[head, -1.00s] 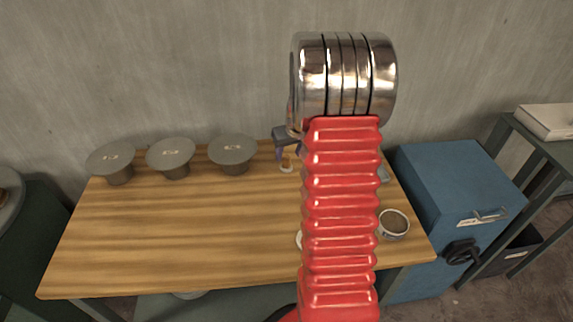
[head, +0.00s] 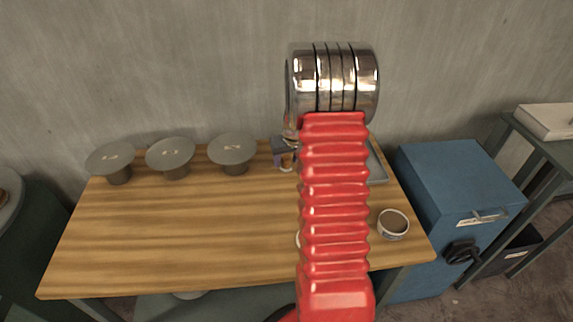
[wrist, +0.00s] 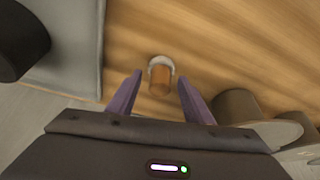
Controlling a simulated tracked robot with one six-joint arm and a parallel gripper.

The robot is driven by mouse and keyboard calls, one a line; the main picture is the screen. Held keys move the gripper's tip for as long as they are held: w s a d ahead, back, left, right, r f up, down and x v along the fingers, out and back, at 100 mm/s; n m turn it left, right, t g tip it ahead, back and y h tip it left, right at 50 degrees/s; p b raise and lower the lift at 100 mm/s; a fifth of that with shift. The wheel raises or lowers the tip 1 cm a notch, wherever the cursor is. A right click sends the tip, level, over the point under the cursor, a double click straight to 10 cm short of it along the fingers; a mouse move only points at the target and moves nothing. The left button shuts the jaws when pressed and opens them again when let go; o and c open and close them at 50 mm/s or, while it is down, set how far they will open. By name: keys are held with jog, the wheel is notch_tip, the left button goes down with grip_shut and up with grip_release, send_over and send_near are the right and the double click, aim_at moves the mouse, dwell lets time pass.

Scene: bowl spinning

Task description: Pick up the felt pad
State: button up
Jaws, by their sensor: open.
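In the wrist view, a small piece with a brown cylindrical body and a pale round base, which looks like the felt pad (wrist: 160,79), stands on the wooden bench. My gripper (wrist: 161,77) is open, with its two purple fingers on either side of the piece in the picture. I see no finger touching it, and its height above the bench is hard to judge. In the head view, my gripper (head: 284,160) shows only in part at the back of the bench, beside my red arm, and the pad is mostly hidden there.
Three grey round-topped forms (head: 171,153) stand along the bench's back left. A grey tray (head: 376,166) lies at the back right, partly behind my arm. A round tin (head: 393,224) sits at the right edge. The bench's left and middle (head: 180,235) are clear.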

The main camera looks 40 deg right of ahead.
aim_at(286, 158)
jog(key=shift+c, duration=0.4)
jog(key=c, duration=1)
jog(key=shift+c, duration=0.2)
notch_tip(286, 158, up, 10)
jog(key=shift+r, duration=0.1)
jog(key=o, duration=0.4)
jog(key=c, duration=0.3)
